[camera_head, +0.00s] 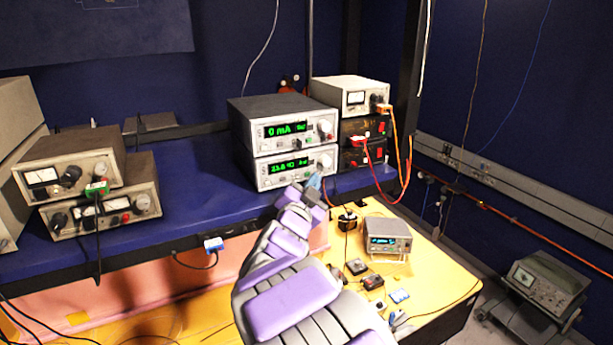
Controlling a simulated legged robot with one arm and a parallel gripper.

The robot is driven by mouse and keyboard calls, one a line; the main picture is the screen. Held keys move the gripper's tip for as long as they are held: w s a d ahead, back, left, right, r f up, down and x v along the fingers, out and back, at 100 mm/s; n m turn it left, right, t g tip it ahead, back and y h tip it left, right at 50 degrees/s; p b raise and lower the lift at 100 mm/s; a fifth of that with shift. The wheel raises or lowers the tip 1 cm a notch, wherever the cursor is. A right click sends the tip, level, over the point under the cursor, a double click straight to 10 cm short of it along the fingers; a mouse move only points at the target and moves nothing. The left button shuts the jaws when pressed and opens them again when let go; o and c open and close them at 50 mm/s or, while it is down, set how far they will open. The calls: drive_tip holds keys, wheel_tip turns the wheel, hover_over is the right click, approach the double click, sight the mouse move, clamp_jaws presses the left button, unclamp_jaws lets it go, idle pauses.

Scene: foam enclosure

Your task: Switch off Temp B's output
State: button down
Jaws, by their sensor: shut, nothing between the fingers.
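Two stacked grey instruments with green displays stand on the blue bench. The upper instrument (284,131) shows "0 mA". The lower instrument (282,170) shows digits that look like "23.8" and more that I cannot read clearly. Each has a light round knob at its right end. I cannot read a "Temp B" label on any device.
A meter unit (352,96) on dark boxes with orange and red cables stands to the right. Older meter units (75,165) stand at the left. A small display instrument (387,238) and small parts lie on the yellow table (440,275). A scope on a cart (540,285) stands at right.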

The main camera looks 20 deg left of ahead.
drive_tip(key=shift+s+d, duration=0.1)
drive_tip(key=s+d+b, duration=0.2)
drive_tip(key=s+d, duration=0.1)
drive_tip(key=shift+s+d+b, duration=0.1)
drive_tip(key=shift+d+b, duration=0.3)
drive_tip(key=shift+a, duration=0.1)
idle(0.5)
